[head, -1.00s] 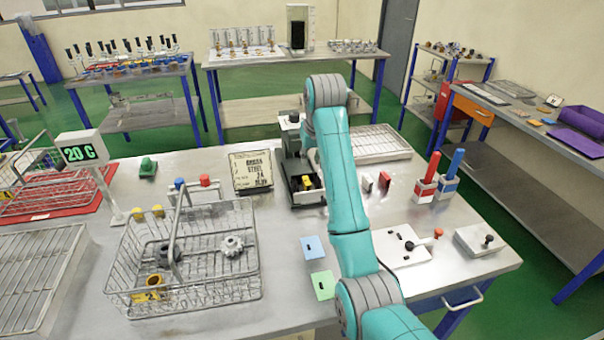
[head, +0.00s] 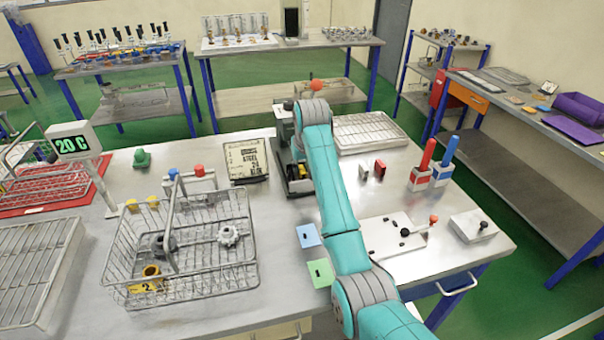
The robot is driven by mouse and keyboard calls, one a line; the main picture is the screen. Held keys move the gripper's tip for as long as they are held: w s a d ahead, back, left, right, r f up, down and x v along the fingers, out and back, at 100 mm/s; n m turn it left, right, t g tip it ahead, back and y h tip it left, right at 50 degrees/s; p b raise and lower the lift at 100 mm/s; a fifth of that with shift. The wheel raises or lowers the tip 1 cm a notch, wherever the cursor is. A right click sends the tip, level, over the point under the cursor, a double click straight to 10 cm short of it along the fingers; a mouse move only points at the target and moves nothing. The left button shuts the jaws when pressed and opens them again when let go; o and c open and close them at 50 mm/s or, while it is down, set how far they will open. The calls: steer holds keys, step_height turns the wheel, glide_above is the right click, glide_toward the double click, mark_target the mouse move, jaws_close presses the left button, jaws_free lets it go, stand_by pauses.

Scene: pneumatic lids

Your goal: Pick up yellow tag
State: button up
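A yellow tag (head: 147,287) marked with a dark 2 is at the front left of the wire basket (head: 210,291), by a yellow ring-shaped part (head: 151,271). Whether the tag lies loose or hangs on the wire, I cannot tell. A small yellow patch (head: 302,170) also shows in the dark grey-green device (head: 284,126) behind my arm; I cannot tell what it is. My teal arm reaches over the table to the right of the basket. My gripper does not show; the arm hides that region.
A blue plate (head: 308,236) and green plate (head: 320,273) lie between basket and arm.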

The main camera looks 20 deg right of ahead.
steer(key=shift+f, duration=0.1)
jaws_close()
